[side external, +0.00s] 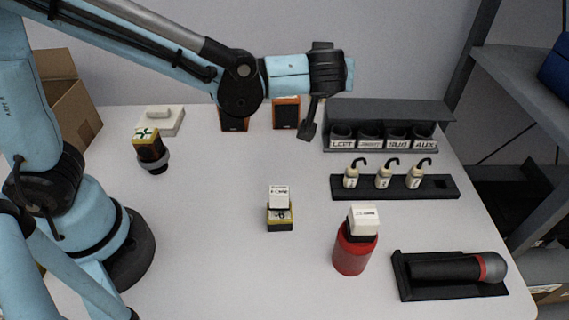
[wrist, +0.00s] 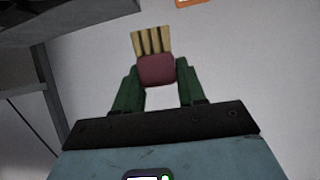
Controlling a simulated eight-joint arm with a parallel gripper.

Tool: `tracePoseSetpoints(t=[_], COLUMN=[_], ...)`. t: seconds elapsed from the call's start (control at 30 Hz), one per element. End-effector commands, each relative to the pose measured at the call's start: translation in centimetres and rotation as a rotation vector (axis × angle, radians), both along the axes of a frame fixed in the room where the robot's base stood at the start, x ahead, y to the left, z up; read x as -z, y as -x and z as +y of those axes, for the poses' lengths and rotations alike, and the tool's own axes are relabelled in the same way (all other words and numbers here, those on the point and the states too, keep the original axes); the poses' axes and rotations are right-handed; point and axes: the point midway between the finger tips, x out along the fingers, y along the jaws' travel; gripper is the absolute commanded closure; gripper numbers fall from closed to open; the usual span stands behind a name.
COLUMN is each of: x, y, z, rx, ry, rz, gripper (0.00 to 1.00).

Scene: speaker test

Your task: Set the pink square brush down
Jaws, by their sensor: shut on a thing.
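In the wrist view, the pink square brush (wrist: 157,71) sits between the two green fingers of my gripper (wrist: 158,80), which is shut on it. Its tan bristles (wrist: 151,41) point away from the gripper. In the side view, my gripper (side external: 308,130) is raised above the back of the white table (side external: 215,215), left of the labelled rack. The brush cannot be made out in the side view.
Two orange speakers (side external: 286,112) stand at the back. The dark rack (side external: 388,115) with labelled cups is at right, behind a holder (side external: 440,187) with hooked pieces. A red canister (side external: 352,252) and a microphone (side external: 450,268) are in front.

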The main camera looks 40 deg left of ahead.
Motion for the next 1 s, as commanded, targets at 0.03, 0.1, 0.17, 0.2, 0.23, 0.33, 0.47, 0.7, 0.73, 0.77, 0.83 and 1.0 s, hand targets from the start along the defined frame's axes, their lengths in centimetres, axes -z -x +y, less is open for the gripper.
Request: tracePoseSetpoints(t=[0.03, 0.1, 0.17, 0.2, 0.23, 0.33, 0.47, 0.7, 0.73, 0.77, 0.83, 1.0], x=[-0.5, -1.2, -1.8, -2.1, -2.4, -3.4, -4.6, -1.6, -1.1, -0.6, 0.4, 3.3], y=[0.0, 0.2, 0.3, 0.4, 0.5, 0.8, 1.3, 1.3, 1.3, 1.3, 1.2, 1.2], z=[0.9, 1.9, 2.7, 3.3, 3.6, 4.7, 5.8, 5.7, 5.7, 5.7, 5.7, 5.7], rx=[-0.066, -0.147, -0.210, -0.252, -0.282, -0.370, -0.472, -0.469, -0.468, -0.468, -0.468, -0.466], ry=[0.000, 0.000, 0.001, 0.002, 0.001, 0.000, 0.001, 0.002, 0.002, 0.002, 0.002, 0.002], rz=[0.000, 0.000, 0.001, 0.000, 0.001, 0.001, 0.001, 0.002, 0.002, 0.002, 0.002, 0.002], gripper=[0.90, 0.90, 0.90, 0.90, 0.90, 0.90, 0.90, 0.90, 0.90, 0.90, 0.90, 0.90])
